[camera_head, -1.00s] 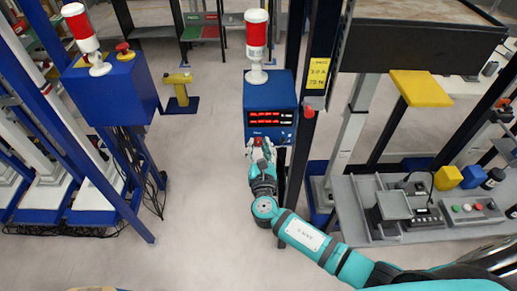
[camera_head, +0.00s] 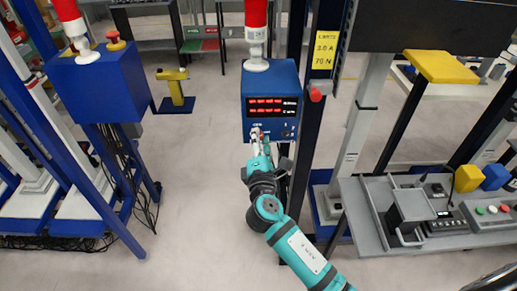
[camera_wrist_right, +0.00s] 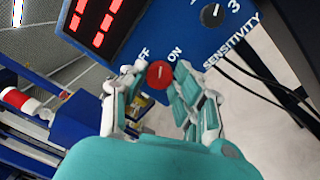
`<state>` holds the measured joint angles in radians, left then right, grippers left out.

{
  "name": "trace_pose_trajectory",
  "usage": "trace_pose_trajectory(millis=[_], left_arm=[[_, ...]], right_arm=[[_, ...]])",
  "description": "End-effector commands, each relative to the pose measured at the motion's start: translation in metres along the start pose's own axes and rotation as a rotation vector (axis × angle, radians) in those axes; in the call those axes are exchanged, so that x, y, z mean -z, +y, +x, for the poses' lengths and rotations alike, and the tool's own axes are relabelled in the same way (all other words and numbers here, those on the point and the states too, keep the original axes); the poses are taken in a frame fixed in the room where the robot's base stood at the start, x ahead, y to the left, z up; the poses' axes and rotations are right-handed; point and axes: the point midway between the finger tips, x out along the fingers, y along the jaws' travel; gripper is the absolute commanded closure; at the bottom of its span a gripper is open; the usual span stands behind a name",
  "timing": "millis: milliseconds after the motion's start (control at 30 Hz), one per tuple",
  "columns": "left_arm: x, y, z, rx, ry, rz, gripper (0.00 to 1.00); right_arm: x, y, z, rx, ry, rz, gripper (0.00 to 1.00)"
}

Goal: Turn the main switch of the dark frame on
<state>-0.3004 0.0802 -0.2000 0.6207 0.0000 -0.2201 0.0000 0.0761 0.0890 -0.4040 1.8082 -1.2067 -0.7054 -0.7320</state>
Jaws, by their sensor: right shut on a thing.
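The blue control box (camera_head: 288,80) is mounted beside the post of the dark frame (camera_head: 304,150) and carries lit red displays. Its main switch is a red round knob (camera_wrist_right: 159,74) between the labels OFF and ON in the right wrist view. My right gripper (camera_wrist_right: 155,88) has its fingers on both sides of this knob and is shut on it. The gripper also shows at the box's lower front in the head view (camera_head: 259,140), where it hides most of the knob. I cannot clearly tell which way the knob points. My left gripper is out of view.
A red and white beacon (camera_head: 256,30) stands on the box. A black knob (camera_wrist_right: 211,15) marked SENSITIVITY is beside the switch. Another blue box (camera_head: 103,85) with a red button stands at left. A grey bench (camera_head: 370,235) with devices is at right. Open floor lies between.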

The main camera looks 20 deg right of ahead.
Motion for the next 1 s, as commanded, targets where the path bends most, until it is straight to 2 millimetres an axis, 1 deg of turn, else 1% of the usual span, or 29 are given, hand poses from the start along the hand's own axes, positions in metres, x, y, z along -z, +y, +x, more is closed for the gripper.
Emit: trace_pose_trajectory(millis=[33, 100, 400, 700, 1000], left_arm=[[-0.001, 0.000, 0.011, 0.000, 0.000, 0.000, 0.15], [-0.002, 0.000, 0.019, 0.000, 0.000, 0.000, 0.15], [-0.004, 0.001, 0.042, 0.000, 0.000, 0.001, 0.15], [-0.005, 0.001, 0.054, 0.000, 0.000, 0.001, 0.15], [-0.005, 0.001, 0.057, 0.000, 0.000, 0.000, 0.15]], right_arm=[[0.002, -0.006, -0.001, 0.001, -0.004, 0.048, 1.00], [0.002, -0.006, 0.000, 0.001, -0.009, 0.112, 1.00], [0.002, -0.005, 0.000, -0.001, -0.022, 0.352, 1.00], [0.002, -0.004, 0.000, -0.001, -0.029, 0.494, 1.00], [0.002, -0.003, 0.000, 0.000, -0.031, 0.540, 1.00]])
